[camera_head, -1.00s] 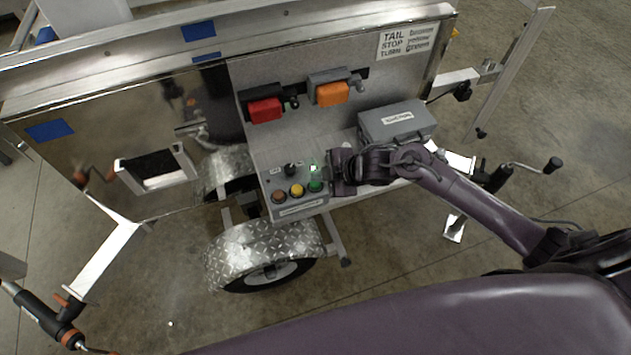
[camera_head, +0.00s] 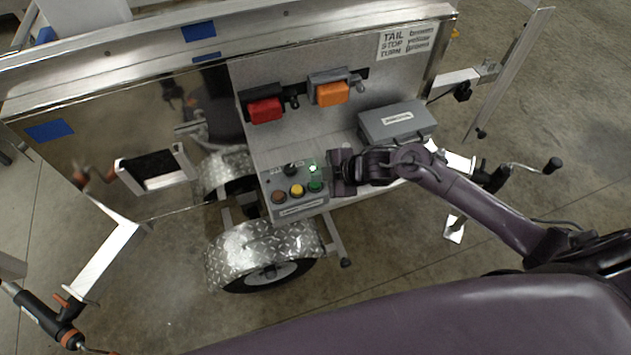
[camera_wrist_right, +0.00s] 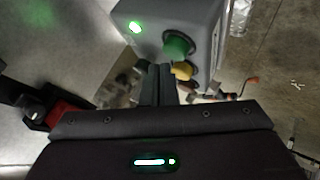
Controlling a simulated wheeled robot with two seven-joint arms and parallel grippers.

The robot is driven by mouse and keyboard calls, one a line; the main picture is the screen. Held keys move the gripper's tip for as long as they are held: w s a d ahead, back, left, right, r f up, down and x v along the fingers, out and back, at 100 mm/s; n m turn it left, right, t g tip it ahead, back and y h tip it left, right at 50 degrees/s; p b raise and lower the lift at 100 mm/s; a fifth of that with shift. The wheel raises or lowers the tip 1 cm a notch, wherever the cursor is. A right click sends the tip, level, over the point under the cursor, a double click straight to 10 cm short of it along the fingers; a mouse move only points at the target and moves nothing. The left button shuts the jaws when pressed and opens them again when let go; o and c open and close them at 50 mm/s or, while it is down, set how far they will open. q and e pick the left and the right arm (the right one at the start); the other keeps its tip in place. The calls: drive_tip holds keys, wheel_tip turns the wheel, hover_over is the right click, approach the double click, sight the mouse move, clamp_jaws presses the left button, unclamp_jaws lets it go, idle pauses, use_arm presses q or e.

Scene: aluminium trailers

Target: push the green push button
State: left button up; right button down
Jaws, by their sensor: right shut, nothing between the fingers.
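The green push button (camera_head: 316,186) is at the right end of a row of buttons on a grey control box (camera_head: 298,207). In the right wrist view the green button (camera_wrist_right: 177,46) is a round cap just beyond and slightly right of the fingertips. My right gripper (camera_head: 334,176) is beside the box's right end, close to the button. In the right wrist view its two fingers (camera_wrist_right: 158,72) are together, with nothing between them. I cannot tell whether they touch the box or the button. My left gripper is not in view.
A yellow button (camera_head: 297,190) and a brown button (camera_head: 278,196) are left of the green one. A black switch (camera_head: 291,169) and a lit green lamp (camera_head: 313,168) are behind them. A grey case (camera_head: 396,122) stands behind my right wrist. Red (camera_head: 265,110) and orange (camera_head: 332,93) lamps are above.

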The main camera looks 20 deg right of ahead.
sight(320, 185)
drive_tip(key=shift+f, duration=0.1)
idle(0.4)
drive_tip(key=shift+f, duration=0.35)
drive_tip(key=shift+f+b, duration=0.3)
drive_tip(key=shift+b, duration=0.2)
drive_tip(key=shift+r, duration=0.1)
idle(0.3)
drive_tip(key=shift+r+p, duration=0.65)
drive_tip(key=shift+p, duration=0.15)
drive_tip(key=shift+r, duration=0.1)
wheel_tip(320, 185, up, 6)
drive_tip(key=p, duration=0.5)
